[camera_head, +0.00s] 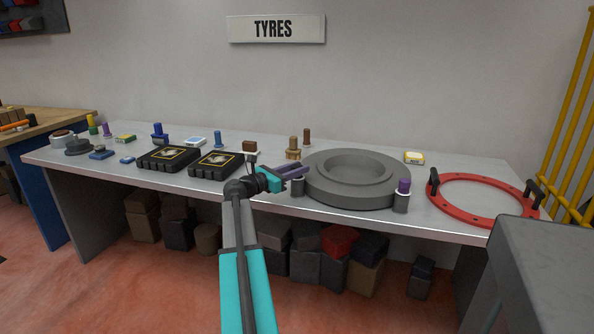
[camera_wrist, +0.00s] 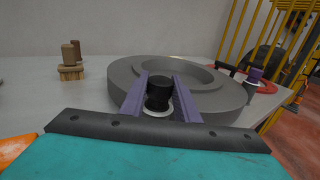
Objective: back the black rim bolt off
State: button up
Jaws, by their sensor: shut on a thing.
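The black rim bolt (camera_wrist: 159,90) stands upright on a pale collar (camera_wrist: 158,111) at the front edge of the round grey rim (camera_wrist: 122,88), in the wrist view. My gripper (camera_wrist: 160,94) has its two purple fingers on either side of the bolt and is shut on it. In the head view my gripper (camera_head: 296,171) reaches in from the left, above a short grey post (camera_head: 298,188) at the near left of the rim (camera_head: 350,193). The bolt itself is hidden there by the fingers.
A purple bolt (camera_head: 403,186) stands on another post at the rim's right. A red ring (camera_head: 465,217) with black handles lies further right. Brown bolts (camera_head: 293,143) stand behind my gripper. Two black boxes (camera_head: 168,160) lie to the left. A grey block (camera_head: 550,250) fills the right foreground.

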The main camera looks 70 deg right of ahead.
jog(key=shift+s+r+n+t+h+p, duration=0.1)
jog(key=shift+s+n+t+h+p, duration=0.1)
jog(key=shift+n+t+h+p, duration=0.3)
jog(key=shift+r+n+t+p, duration=0.1)
jog(key=shift+n+t+p, duration=0.4)
jog(key=shift+t, duration=0.4)
jog(key=shift+s+n+t+h+p, duration=0.1)
jog(key=shift+n+t+h+p, duration=0.3)
jog(key=shift+n+t, duration=0.7)
jog(key=shift+n+t+h+p, duration=0.35)
jog(key=shift+n+t, duration=0.25)
jog(key=shift+t, duration=0.9)
jog(key=shift+d+n+t+y, duration=0.1)
jog(key=shift+n+t+y, duration=0.15)
jog(key=shift+n+t, duration=1.85)
jog(key=shift+t, duration=1.2)
